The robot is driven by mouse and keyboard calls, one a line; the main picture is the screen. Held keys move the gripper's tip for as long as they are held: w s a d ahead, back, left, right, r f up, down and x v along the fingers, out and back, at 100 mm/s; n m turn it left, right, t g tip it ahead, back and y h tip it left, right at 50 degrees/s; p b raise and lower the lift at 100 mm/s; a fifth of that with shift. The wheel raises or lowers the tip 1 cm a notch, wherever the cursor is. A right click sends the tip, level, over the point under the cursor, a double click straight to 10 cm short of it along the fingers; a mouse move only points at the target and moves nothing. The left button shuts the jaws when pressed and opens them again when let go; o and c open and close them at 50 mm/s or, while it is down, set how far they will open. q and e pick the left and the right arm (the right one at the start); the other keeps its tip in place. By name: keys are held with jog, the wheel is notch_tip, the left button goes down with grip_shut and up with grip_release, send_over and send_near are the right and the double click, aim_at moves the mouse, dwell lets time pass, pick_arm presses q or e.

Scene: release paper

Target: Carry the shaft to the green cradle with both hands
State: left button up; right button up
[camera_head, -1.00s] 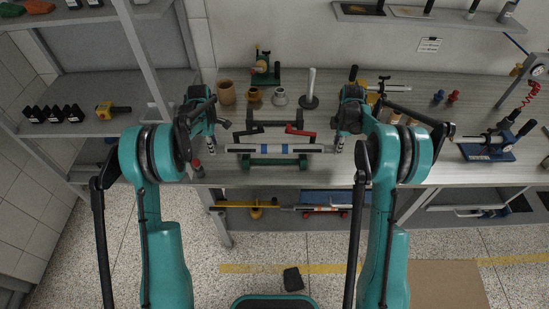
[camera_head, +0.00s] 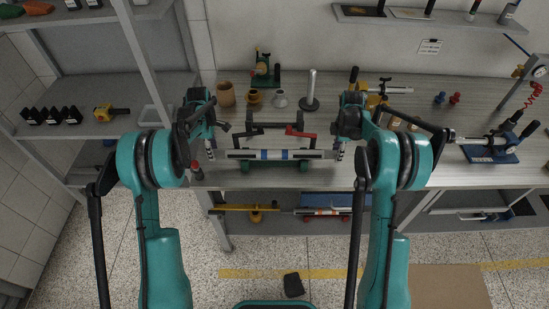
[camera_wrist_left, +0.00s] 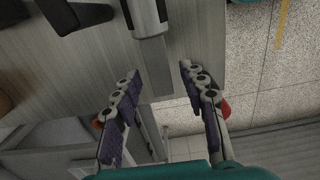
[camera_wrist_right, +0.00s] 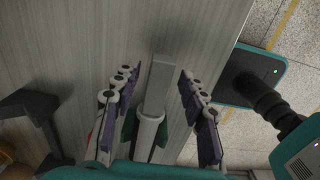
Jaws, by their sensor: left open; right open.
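The shaft (camera_head: 285,154), a light grey bar with blue bands, lies level across the green cradle (camera_head: 304,167), which shows only in part beneath it near the bench's front edge. My left gripper (camera_head: 211,152) is open at the shaft's left end. In the left wrist view my left gripper (camera_wrist_left: 158,72) has its fingers apart on either side of the shaft's flat end (camera_wrist_left: 155,65). My right gripper (camera_head: 340,150) is open at the right end. In the right wrist view my right gripper (camera_wrist_right: 157,75) straddles the other flat end (camera_wrist_right: 157,85), with green parts beside the shaft.
A black stand with black and red handles (camera_head: 295,131) is just behind the shaft. A blue-based device (camera_head: 488,151) is at the right. A shelf below holds a yellow bar (camera_head: 245,208).

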jog(key=shift+r, duration=0.25)
pick_arm(q)
notch_tip(320, 180, up, 11)
jog(key=shift+f, duration=0.15)
pick_arm(e)
notch_tip(320, 180, up, 12)
jog(key=shift+f, duration=0.25)
